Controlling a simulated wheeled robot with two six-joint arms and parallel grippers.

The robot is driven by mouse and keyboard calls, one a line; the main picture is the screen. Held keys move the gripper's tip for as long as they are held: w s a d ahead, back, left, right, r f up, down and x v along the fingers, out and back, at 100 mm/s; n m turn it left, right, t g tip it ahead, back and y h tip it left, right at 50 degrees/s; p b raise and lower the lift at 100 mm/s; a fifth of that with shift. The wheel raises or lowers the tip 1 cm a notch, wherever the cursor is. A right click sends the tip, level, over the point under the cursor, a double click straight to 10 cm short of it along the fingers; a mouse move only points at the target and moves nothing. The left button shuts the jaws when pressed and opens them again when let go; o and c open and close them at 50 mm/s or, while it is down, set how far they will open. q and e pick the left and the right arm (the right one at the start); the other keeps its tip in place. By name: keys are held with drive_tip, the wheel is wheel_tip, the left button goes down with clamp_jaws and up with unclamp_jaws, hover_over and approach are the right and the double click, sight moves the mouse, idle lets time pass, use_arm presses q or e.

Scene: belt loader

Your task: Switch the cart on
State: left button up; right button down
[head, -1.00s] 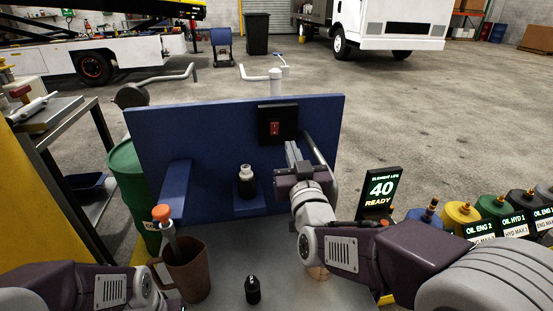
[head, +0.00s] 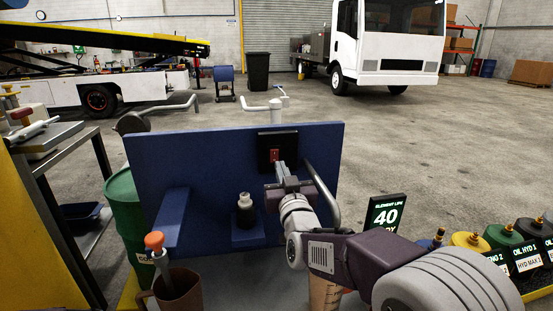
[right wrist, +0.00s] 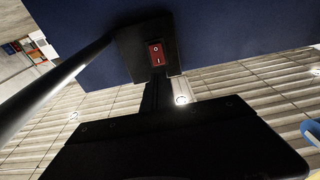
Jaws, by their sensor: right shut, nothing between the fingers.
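The cart's blue panel (head: 225,150) stands upright and carries a black switch plate (head: 265,141) with a red rocker switch (head: 275,155). In the right wrist view the red switch (right wrist: 157,53) shows a circle and a line mark on its face. My right gripper (head: 282,168) is shut and empty, just below the switch and in front of the panel. In the right wrist view its closed fingers (right wrist: 158,88) point at the plate's lower part, under the switch. I cannot tell whether they touch it. My left gripper is out of view.
A curved grey handle (head: 324,183) rises close to the right of my gripper. A small dark bottle (head: 245,212) stands on a blue ledge, and a brown mug (head: 180,294) holds an orange-topped tool. A display (head: 386,212) reads 40. Several oil containers (head: 470,242) stand at right.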

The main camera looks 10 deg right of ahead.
sight(275, 150)
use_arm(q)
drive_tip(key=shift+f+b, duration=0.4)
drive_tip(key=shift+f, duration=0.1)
use_arm(e)
drive_tip(key=w, duration=0.4)
drive_tip(key=w+r, duration=0.1)
drive_tip(key=w, duration=0.1)
drive_tip(key=shift+w, duration=0.25)
use_arm(q)
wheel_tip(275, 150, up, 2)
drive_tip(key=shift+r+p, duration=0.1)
drive_tip(key=shift+p, duration=0.95)
use_arm(e)
drive_tip(key=shift+w+r, duration=0.15)
drive_tip(key=shift+r, duration=0.3)
drive_tip(key=shift+f+g, duration=0.3)
drive_tip(key=shift+f, duration=0.1)
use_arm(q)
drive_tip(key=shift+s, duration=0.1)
